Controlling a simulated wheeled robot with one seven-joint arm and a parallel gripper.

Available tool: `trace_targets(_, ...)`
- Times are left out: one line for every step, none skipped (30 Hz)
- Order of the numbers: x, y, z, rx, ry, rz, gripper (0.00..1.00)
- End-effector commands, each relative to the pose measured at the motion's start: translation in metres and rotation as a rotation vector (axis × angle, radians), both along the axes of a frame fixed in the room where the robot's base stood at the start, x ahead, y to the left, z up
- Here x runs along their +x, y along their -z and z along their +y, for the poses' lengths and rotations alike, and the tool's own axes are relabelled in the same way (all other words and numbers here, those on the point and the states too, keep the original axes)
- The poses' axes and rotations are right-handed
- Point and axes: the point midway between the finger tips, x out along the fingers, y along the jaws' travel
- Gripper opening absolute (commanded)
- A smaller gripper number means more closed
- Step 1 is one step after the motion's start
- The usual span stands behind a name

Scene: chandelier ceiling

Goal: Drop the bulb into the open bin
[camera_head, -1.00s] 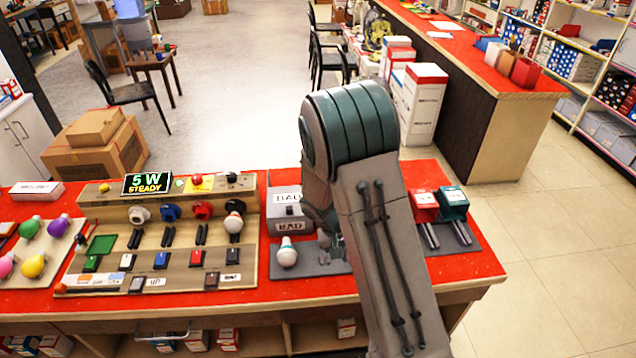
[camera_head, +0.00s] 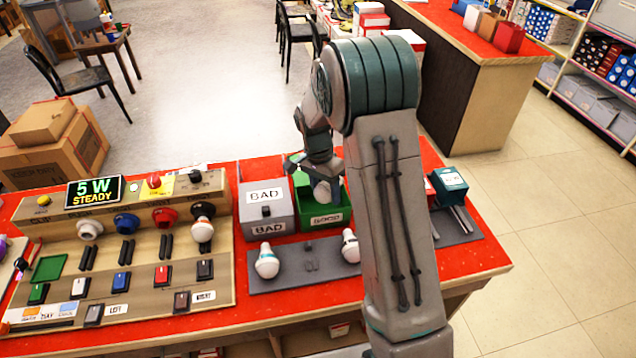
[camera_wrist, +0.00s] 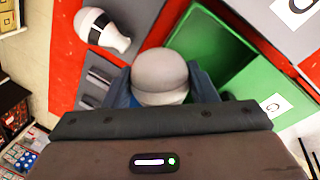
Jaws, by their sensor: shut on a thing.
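My gripper (camera_wrist: 162,88) is shut on a pale grey-white bulb (camera_wrist: 160,70), held between its blue fingers in the wrist view. In the head view my gripper (camera_head: 322,185) is over the green bin labelled GOOD (camera_head: 325,219), partly hidden by my arm. The green bin stands open; it also shows in the wrist view (camera_wrist: 258,103), its dark inside beside and partly behind the held bulb. The grey bin labelled BAD (camera_head: 266,228) stands to its left with its top closed.
Two white bulbs (camera_head: 267,264) (camera_head: 350,247) rest on a grey holder (camera_head: 300,277) in front of the bins. A tester panel (camera_head: 140,255) with a "5 W STEADY" display (camera_head: 95,191) is at left. Red and teal boxes (camera_head: 450,187) stand to the right.

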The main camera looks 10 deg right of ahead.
Motion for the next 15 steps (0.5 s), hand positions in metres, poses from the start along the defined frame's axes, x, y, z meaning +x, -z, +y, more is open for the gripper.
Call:
trace_targets(0.007, 0.003, 0.001, 0.022, 0.132, -0.037, 0.26)
trace_targets(0.010, -0.001, 0.003, 0.030, 0.199, -0.056, 0.26)
trace_targets(0.014, -0.005, 0.005, 0.041, 0.285, -0.079, 0.26)
trace_targets(0.017, -0.008, 0.006, 0.045, 0.339, -0.096, 0.26)
trace_targets(0.020, -0.011, 0.007, 0.052, 0.391, -0.110, 0.26)
trace_targets(0.022, -0.014, 0.008, 0.052, 0.447, -0.127, 0.26)
trace_targets(0.024, -0.016, 0.009, 0.054, 0.485, -0.139, 0.26)
trace_targets(0.026, -0.019, 0.009, 0.057, 0.519, -0.149, 0.26)
trace_targets(0.028, -0.021, 0.010, 0.057, 0.553, -0.161, 0.26)
trace_targets(0.029, -0.023, 0.011, 0.057, 0.574, -0.169, 0.26)
trace_targets(0.030, -0.024, 0.011, 0.058, 0.592, -0.173, 0.26)
trace_targets(0.031, -0.026, 0.012, 0.058, 0.609, -0.179, 0.26)
trace_targets(0.031, -0.026, 0.012, 0.058, 0.620, -0.182, 0.26)
trace_targets(0.032, -0.026, 0.012, 0.057, 0.628, -0.184, 0.26)
trace_targets(0.032, -0.026, 0.012, 0.057, 0.632, -0.186, 0.26)
